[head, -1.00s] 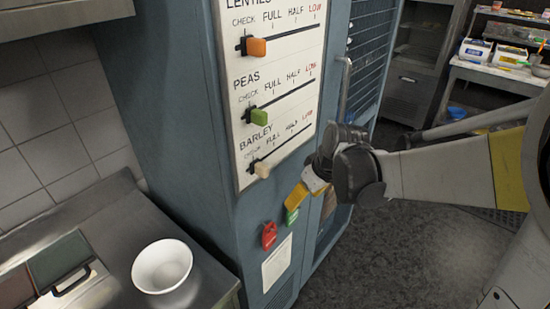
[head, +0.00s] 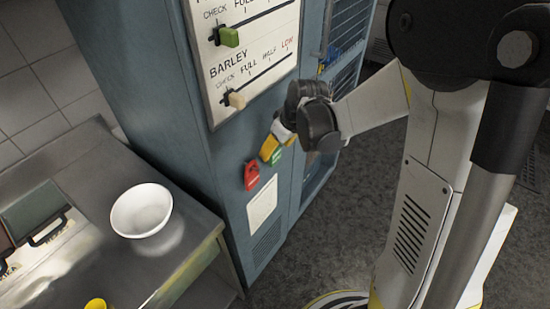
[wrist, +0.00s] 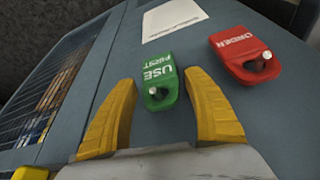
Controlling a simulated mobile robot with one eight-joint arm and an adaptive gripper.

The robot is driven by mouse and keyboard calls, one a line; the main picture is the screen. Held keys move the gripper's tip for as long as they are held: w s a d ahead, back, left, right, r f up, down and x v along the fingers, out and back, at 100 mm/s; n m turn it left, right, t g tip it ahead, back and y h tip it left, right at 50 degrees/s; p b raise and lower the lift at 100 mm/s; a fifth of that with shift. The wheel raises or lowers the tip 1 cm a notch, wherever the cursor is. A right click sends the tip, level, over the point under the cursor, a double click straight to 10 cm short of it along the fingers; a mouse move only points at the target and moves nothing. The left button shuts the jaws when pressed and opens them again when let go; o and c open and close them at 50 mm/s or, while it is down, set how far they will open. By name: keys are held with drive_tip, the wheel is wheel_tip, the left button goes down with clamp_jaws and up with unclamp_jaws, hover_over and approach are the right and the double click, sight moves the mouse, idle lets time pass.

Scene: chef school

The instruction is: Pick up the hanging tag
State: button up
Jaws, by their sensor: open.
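Two tags hang on pegs on the blue cabinet front. The green "USE FIRST" tag (wrist: 159,86) lies between my spread fingers in the wrist view; in the head view the green tag (head: 276,156) is partly hidden behind my fingers. The red "ORDER" tag (wrist: 243,57) hangs to its right in the wrist view, outside my right finger; in the head view the red tag (head: 251,176) is left of the green one. My gripper (wrist: 161,78) is open and empty, its yellow fingers on either side of the green tag. I cannot tell whether they touch it.
A white paper (head: 262,205) is fixed to the cabinet (head: 185,150) below the tags. A slider board (head: 250,60) is above them. A steel counter (head: 105,195) with a white bowl (head: 141,210) and a yellow cup (head: 96,305) stands at left.

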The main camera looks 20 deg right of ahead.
drive_tip(key=shift+f, duration=0.1)
drive_tip(key=c, duration=0.8)
